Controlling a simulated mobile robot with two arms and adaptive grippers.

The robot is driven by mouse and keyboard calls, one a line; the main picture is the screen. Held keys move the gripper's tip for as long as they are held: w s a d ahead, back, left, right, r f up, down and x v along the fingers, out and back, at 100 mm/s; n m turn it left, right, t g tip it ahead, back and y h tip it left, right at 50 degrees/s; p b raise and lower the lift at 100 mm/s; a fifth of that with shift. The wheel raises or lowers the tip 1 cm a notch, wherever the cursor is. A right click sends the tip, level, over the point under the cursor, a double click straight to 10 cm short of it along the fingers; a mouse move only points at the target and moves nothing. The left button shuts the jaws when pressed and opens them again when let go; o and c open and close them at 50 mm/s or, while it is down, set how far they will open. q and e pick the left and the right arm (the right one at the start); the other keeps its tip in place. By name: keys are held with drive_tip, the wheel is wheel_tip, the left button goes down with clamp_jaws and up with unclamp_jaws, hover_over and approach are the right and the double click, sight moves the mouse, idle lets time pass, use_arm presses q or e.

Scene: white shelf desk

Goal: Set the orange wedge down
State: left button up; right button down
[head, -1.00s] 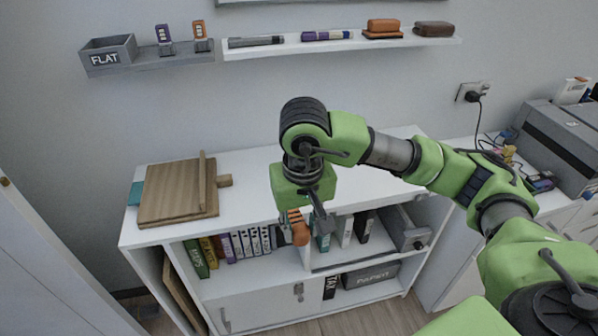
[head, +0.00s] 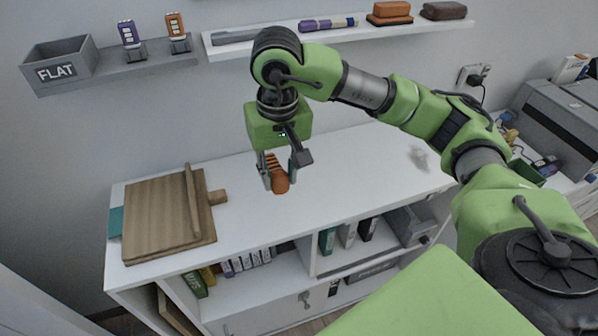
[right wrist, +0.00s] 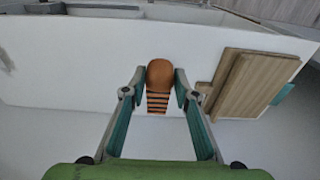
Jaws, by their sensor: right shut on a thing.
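The orange wedge (head: 279,179) is orange with dark stripes at one end. My right gripper (head: 280,176) is shut on it, above the white desk top (head: 330,165) in the head view. I cannot tell whether the wedge touches the surface. In the right wrist view the wedge (right wrist: 160,80) sits between the two fingertips (right wrist: 157,92), its striped end toward the palm and its plain rounded end pointing away. My left gripper is not in view.
A wooden board (head: 165,215) with a raised bar lies on the desk's left end. The desk top right of the gripper is mostly clear. Wall shelves above hold a grey FLAT box (head: 58,66), pens and erasers. Binders stand in the shelf below.

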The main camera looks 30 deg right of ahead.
drive_tip(key=w+d+f, duration=0.1)
drive_tip(key=d+f, duration=0.1)
drive_tip(key=d, duration=0.1)
drive_tip(key=w+d+f+p, duration=0.1)
drive_tip(key=w+d+f, duration=0.1)
drive_tip(key=d+f, duration=0.1)
drive_tip(key=w+d+f+p, duration=0.1)
drive_tip(key=d+f, duration=0.1)
drive_tip(key=d, duration=0.1)
drive_tip(key=shift+w+d+f, duration=0.2)
drive_tip(key=shift+d+f, duration=0.2)
drive_tip(key=f, duration=0.1)
drive_tip(key=f+p, duration=0.1)
drive_tip(key=f, duration=0.1)
drive_tip(key=shift+w+d+f+p, duration=0.1)
drive_tip(key=shift+d+p, duration=0.2)
drive_tip(key=shift+f, duration=0.35)
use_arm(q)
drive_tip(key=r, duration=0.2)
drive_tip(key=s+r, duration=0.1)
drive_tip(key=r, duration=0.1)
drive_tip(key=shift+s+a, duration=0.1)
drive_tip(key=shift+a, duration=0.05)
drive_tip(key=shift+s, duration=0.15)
